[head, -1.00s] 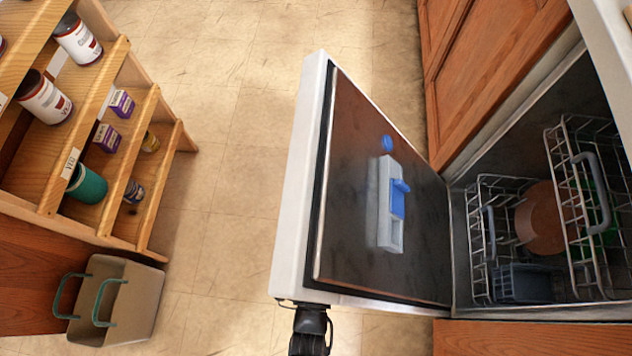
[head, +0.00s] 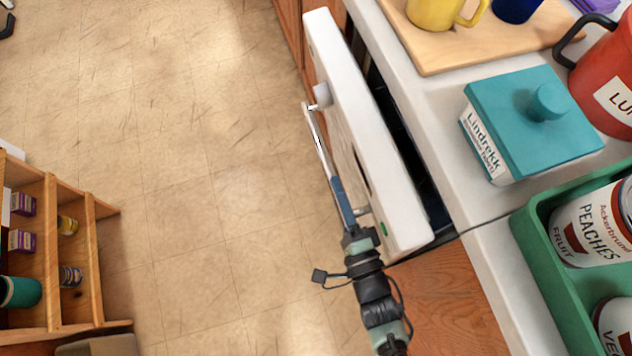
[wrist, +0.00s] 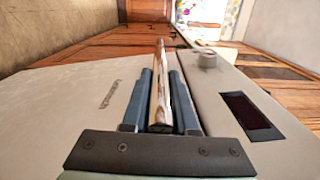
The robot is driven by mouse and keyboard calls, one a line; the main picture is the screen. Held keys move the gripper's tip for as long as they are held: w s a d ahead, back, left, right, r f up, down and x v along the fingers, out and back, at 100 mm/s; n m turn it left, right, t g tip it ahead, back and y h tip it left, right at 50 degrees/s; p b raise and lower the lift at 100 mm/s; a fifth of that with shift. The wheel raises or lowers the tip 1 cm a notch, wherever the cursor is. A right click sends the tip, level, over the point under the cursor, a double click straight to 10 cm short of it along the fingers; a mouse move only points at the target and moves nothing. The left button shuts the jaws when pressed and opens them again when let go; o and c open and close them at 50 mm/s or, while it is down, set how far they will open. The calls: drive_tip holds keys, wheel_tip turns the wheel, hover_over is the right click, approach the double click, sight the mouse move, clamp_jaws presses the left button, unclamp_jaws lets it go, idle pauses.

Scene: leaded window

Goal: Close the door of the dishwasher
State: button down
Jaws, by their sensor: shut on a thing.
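The white dishwasher door (head: 365,135) stands nearly closed in the head view, with a narrow dark gap between it and the counter front. Its long metal handle (head: 319,145) runs along the outer face. My gripper (head: 342,195) is at the near end of the handle, with its blue fingers along it. In the wrist view the door face (wrist: 85,100) fills the lower left, and the handle (wrist: 160,90) lies between the two fingers (wrist: 160,100), which are shut on it. The dishwasher's inside and racks are hidden behind the door.
The white counter (head: 440,115) holds a wooden board (head: 470,50) with mugs, a teal box (head: 530,120), a red canister (head: 612,75) and a green crate (head: 535,240) of cans. A wooden shelf (head: 85,240) stands at left. The floor (head: 190,150) between is clear.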

drive_tip(key=shift+w+d+r, duration=0.25)
drive_tip(key=shift+d+r, duration=0.1)
drive_tip(key=shift+d, duration=0.2)
drive_tip(key=c, duration=0.7)
unclamp_jaws()
drive_tip(key=shift+f, duration=0.1)
drive_tip(key=shift+s, duration=0.1)
drive_tip(key=v, duration=1.3)
